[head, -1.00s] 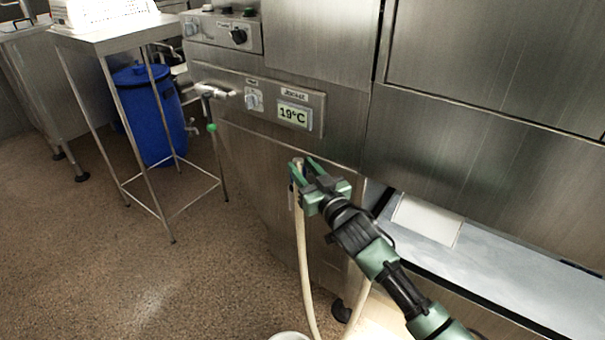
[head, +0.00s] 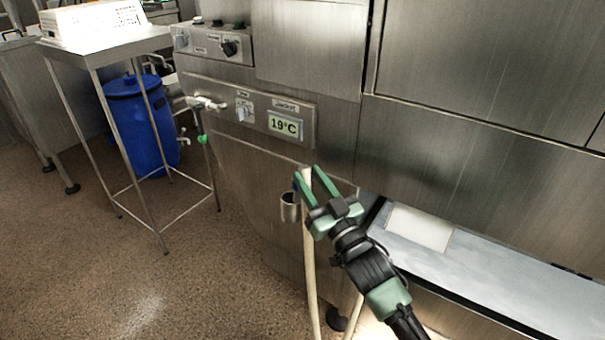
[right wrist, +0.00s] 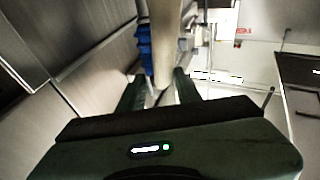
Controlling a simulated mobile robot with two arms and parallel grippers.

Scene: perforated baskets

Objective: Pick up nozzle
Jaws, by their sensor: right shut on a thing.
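The nozzle is on a long cream hose (head: 309,265) in front of the steel machine. My right gripper (head: 306,178) is shut on the nozzle, with a green finger on each side of it. The hose hangs down from the gripper. A small metal cup holder (head: 290,208) on the machine front is just left of the gripper and looks empty. My left gripper is out of view.
The steel machine (head: 450,150) with a temperature display (head: 285,124) fills the right side. A tap (head: 208,103) juts out at its left. A blue barrel (head: 140,125) stands behind a thin-legged steel table (head: 110,40). The brown floor at lower left is clear.

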